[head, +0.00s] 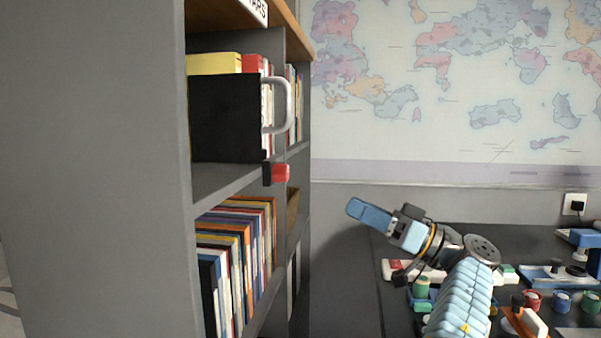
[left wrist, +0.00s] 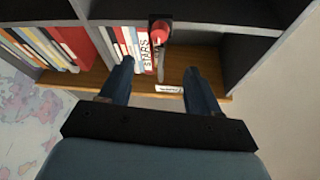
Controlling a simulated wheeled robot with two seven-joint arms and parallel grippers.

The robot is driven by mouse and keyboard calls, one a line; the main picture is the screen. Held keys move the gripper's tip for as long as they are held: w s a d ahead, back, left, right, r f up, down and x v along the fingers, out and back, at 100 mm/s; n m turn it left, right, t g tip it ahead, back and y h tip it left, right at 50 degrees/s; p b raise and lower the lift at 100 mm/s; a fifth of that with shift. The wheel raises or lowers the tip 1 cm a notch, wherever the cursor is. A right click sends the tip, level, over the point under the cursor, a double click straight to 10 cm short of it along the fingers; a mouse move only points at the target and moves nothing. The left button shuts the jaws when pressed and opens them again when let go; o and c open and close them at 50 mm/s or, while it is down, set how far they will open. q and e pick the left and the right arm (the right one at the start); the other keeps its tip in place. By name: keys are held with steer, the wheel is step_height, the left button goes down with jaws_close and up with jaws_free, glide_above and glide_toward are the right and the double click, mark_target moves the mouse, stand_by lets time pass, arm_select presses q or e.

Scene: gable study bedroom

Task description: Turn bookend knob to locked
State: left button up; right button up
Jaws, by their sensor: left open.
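A red knob (head: 281,173) with a black base sits at the shelf edge, below a black bookend (head: 224,118) with a pale curved handle (head: 288,106). The red knob (left wrist: 159,34) also shows in the left wrist view, beyond the fingertips and roughly between them. My left gripper (head: 358,210) is open and empty, to the right of and below the knob in the head view, apart from it. Its two blue fingers (left wrist: 158,78) are spread in the left wrist view. The knob's lock marking is too small to read. My right gripper is in no view.
The grey bookcase (head: 190,185) holds a lower row of books (head: 238,255). A dark desk (head: 540,240) at the right carries small cups (head: 562,300) and tools. A world map (head: 450,80) hangs on the wall. The space between gripper and bookcase is clear.

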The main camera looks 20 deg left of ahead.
mark_target(288, 174)
arm_select(q)
steer(key=x, duration=1.3)
steer(key=shift+w+a+r+b, duration=0.1)
steer(key=shift+a+r+b, duration=0.1)
steer(key=shift+a+b, duration=0.2)
steer(key=shift+d, duration=0.1)
steer(key=c, duration=1)
steer(key=shift+c, duration=0.2)
